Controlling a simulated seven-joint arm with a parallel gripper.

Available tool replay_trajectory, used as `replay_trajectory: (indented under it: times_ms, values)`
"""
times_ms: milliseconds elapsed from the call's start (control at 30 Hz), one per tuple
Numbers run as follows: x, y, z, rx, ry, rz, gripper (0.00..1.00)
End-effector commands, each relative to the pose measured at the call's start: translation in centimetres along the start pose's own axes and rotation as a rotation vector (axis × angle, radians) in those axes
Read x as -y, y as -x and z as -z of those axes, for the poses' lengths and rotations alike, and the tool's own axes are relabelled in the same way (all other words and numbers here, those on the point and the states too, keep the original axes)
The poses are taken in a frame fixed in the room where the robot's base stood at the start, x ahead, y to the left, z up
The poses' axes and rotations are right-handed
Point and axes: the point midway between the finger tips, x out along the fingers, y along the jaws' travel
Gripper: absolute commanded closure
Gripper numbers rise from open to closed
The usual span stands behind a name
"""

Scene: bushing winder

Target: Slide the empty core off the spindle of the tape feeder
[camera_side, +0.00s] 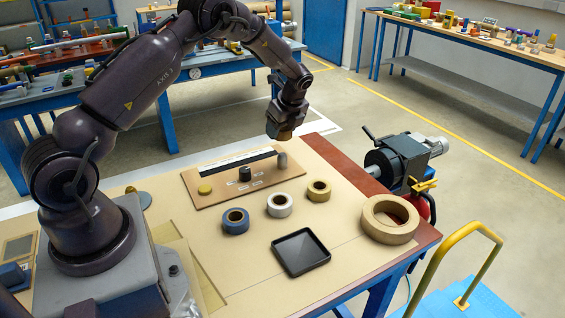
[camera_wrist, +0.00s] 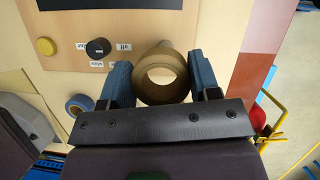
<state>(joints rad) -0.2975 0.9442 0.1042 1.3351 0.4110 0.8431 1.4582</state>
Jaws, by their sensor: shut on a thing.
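My gripper (camera_wrist: 160,84) is shut on a brown ring-shaped core (camera_wrist: 147,95), with one blue finger on each side of it. In the side view my gripper (camera_side: 280,136) points down with the brown core at its tip, above the tape feeder's tan panel (camera_side: 215,199). A short grey upright post (camera_side: 282,160), seemingly the spindle, stands at the panel's right end. The core looks clear above the post, with a small gap between them.
The panel carries a black knob (camera_side: 244,174) and a yellow button (camera_side: 205,189). In front lie a blue roll (camera_side: 236,221), a white roll (camera_side: 279,205), a tan roll (camera_side: 318,191), a black tray (camera_side: 300,252) and a large tan ring (camera_side: 389,219). A motor unit (camera_side: 400,160) stands beyond the right edge.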

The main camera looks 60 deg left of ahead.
Motion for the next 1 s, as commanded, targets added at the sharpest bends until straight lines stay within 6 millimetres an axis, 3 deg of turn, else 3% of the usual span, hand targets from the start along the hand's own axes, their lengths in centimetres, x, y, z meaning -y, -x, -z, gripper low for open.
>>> replay_trajectory:
  times_ms: [600, 1000]
  values:
    - [0.0, 3.3, -1.4, 0.0, 0.001, 0.001, 0.66]
    - [0.0, 3.5, -1.4, 0.0, 0.0, 0.0, 0.66]
